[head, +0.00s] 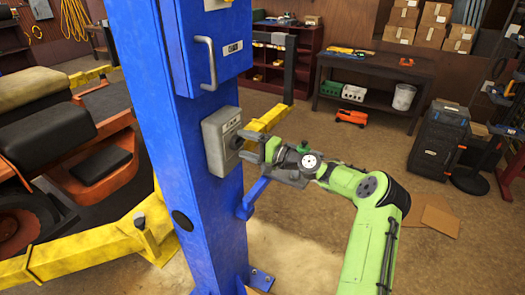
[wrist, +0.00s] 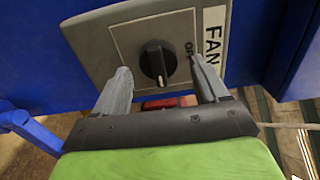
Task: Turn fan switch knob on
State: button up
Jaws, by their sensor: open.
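The fan switch is a grey box (head: 219,139) on the side of the blue post. In the wrist view its grey face plate (wrist: 130,42) carries a round black knob (wrist: 158,62) and a white label reading FAN (wrist: 214,40). The knob's ridge stands close to upright in that picture. Part of the lettering beside the knob is hidden by a finger. My gripper (wrist: 158,82) is open, with one finger on each side of the knob and a gap to it on both sides. In the head view my gripper (head: 262,146) is right at the box front.
The blue post (head: 170,150) carries a blue cabinet (head: 215,50) with a handle above the switch. A blue bracket (head: 250,198) juts out below my gripper. Yellow lift arms (head: 80,250) lie low around the post. The floor to the right is mostly clear.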

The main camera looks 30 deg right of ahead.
jog(key=b+v, duration=0.2)
jog(key=v, duration=1.2)
jog(key=shift+s+d+b, duration=0.15)
jog(key=shift+s+b, duration=0.1)
jog(key=shift+b, duration=0.1)
jog(key=shift+f, duration=0.1)
jog(key=s+a+f+n+g+h+b, duration=0.1)
jog(key=s+a+f+n+g+h, duration=0.15)
jog(key=a, duration=0.45)
jog(key=s+a+f+n+g+h+b, duration=0.1)
jog(key=a+n+g, duration=0.25)
jog(key=a, duration=0.35)
jog(key=s+a+f+n+g+h, duration=0.1)
jog(key=s+a+n+g, duration=0.1)
jog(key=a+g, duration=0.35)
jog(key=s+a+n+t+h+b, duration=0.2)
jog(key=s+h, duration=0.3)
jog(key=s, duration=1.9)
jog(key=shift+r+n+b, duration=0.4)
jog(key=shift+n+b, duration=0.1)
jog(key=shift+n, duration=0.2)
